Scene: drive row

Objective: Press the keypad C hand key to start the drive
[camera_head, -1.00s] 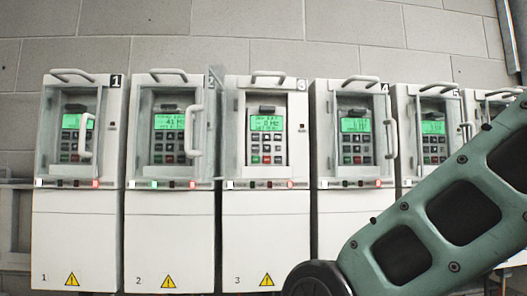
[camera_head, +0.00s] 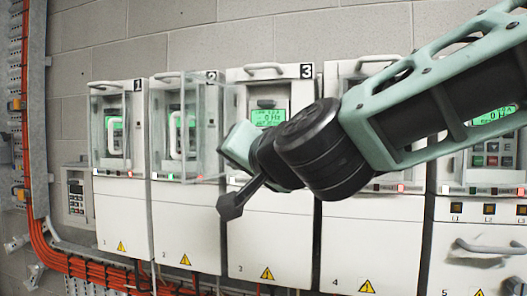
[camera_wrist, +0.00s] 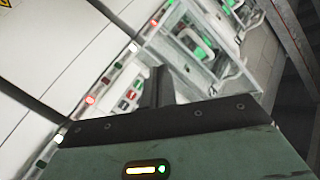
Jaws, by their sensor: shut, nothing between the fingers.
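Drive 3 (camera_head: 292,228) stands in the middle of the head view, with no cover seen over its front. Its keypad has a lit green display (camera_head: 268,117); most of its keys are hidden behind my arm. No letter C is legible. My gripper (camera_head: 240,145) is in front of this drive, its fingertips hidden in the head view. In the wrist view its dark fingers (camera_wrist: 157,85) are together and empty. Red and green keys (camera_wrist: 130,95) show just left of them. I cannot tell whether the fingertips touch a key.
Drives 1 (camera_head: 124,215) and 2 (camera_head: 186,220) at left have clear covers with handles. Drive 2's cover (camera_head: 205,130) is close to my gripper. Drive 4 (camera_head: 372,235) is partly behind my arm. Orange cables (camera_head: 60,258) run along the left and below.

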